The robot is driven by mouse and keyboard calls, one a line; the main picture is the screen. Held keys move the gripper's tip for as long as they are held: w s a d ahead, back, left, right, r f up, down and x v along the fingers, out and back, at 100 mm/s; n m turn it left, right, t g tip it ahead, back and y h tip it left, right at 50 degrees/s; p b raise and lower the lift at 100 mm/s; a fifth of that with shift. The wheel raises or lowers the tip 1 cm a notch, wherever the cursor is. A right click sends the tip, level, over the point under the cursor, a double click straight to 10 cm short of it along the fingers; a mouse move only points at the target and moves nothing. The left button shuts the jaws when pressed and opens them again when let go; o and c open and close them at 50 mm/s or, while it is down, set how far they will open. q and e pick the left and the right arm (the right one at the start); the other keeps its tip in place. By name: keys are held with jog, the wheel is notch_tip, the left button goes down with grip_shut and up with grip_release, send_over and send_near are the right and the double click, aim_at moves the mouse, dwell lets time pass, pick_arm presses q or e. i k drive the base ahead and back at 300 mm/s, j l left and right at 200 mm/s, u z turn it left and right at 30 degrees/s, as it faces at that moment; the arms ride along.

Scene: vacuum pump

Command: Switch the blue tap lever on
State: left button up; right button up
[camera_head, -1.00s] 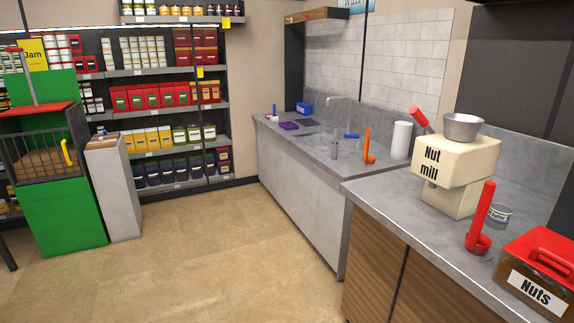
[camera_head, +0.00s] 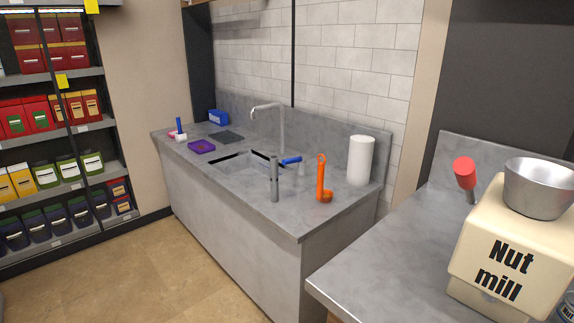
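The blue tap lever (camera_head: 291,161) sticks out to the right from near the top of a short grey post (camera_head: 274,178) at the front of the sink counter. A curved grey faucet (camera_head: 277,125) rises behind the sink basin (camera_head: 245,162). Whether the lever is joined to the post or stands just behind it is hard to tell at this distance. No water stream is visible. Neither of my grippers shows in the head view.
An orange tool (camera_head: 323,180) and a white paper roll (camera_head: 360,160) stand right of the lever. A purple tray (camera_head: 201,146) lies left of the basin. The nut mill (camera_head: 510,250) stands on the nearer counter (camera_head: 400,235) at right. Floor (camera_head: 190,270) is clear before the sink.

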aim_at(301, 159)
jog(key=i+j+z, duration=0.2)
jog(key=z, duration=0.2)
jog(key=i+j+z, duration=0.15)
jog(key=j+z, duration=0.25)
jog(key=i+j+z, duration=0.1)
jog(key=j+z, duration=0.65)
jog(key=j, duration=2.15)
